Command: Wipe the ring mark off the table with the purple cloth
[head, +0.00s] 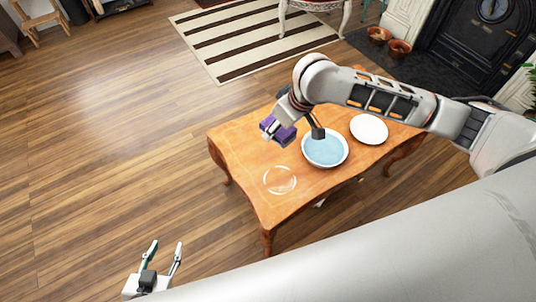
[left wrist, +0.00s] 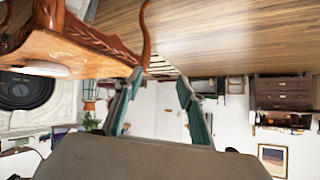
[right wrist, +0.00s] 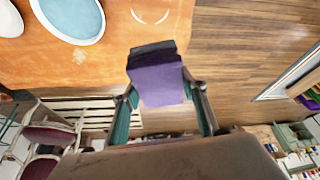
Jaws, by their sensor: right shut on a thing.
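The purple cloth (head: 286,134) is a folded block between the fingers of my right gripper (head: 274,129). My right gripper is shut on it above the table's left part, behind the ring mark. The cloth (right wrist: 160,82) also fills the middle of the right wrist view. The pale ring mark (head: 280,180) is on the near left part of the orange wooden table (head: 250,150), and part of it shows at the top of the right wrist view (right wrist: 150,16). My left gripper (head: 166,246) is open and empty over the floor, left of and nearer than the table.
A bowl of blue water (head: 325,149) stands right of the ring mark, partly behind my right arm. A white plate (head: 369,130) lies farther right. A striped rug (head: 250,40) and a dark fireplace (head: 485,40) are behind. The wooden floor at left is clear.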

